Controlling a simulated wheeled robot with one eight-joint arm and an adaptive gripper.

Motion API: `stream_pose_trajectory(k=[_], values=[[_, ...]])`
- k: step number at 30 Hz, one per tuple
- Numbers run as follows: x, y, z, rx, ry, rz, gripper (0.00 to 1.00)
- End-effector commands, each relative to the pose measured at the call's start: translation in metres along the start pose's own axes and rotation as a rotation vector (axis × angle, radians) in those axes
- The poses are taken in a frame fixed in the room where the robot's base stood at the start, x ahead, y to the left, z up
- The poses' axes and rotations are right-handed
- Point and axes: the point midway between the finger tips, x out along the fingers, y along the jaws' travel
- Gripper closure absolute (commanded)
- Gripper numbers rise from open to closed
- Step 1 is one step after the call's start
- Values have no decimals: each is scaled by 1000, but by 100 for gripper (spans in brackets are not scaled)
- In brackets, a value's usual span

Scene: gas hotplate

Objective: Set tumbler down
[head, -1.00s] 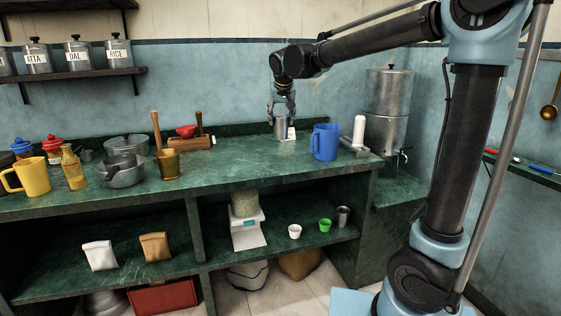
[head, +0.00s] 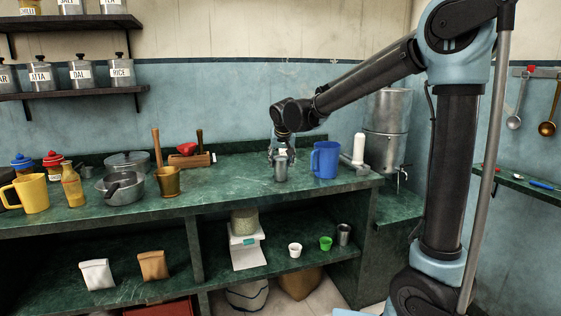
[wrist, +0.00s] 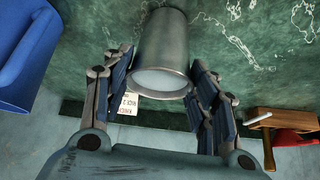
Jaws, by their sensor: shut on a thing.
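A grey metal tumbler (head: 281,172) is upright at the green counter, left of the blue mug (head: 325,160). My gripper (head: 281,156) holds it near its rim from above. In the wrist view the tumbler (wrist: 160,45) sits between the two fingers of my gripper (wrist: 162,82), its round rim facing the camera. Its base is at or very close to the counter top (head: 235,178); I cannot tell whether it touches.
The blue mug (wrist: 28,55) shows close by in the wrist view. A wooden box (head: 183,160) and a brass mortar (head: 167,181) stand to the left. A white cylinder (head: 358,150) and a steel urn (head: 386,125) stand to the right. The counter in front is clear.

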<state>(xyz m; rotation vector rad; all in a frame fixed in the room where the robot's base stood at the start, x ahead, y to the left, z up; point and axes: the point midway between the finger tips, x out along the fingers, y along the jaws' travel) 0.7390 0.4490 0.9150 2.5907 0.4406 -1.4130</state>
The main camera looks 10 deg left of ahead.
Motion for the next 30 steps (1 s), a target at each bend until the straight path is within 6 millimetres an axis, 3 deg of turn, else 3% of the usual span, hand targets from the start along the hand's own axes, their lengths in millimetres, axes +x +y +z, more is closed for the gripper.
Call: stream_pose_trajectory(k=[6, 7, 9, 22, 30], values=[[2, 0, 1, 0, 0, 0, 83], [1, 0, 1, 0, 0, 0, 40], [1, 0, 1, 0, 0, 0, 27], [-2, 1, 0, 1, 0, 0, 27], [-37, 1, 0, 0, -1, 0, 27]])
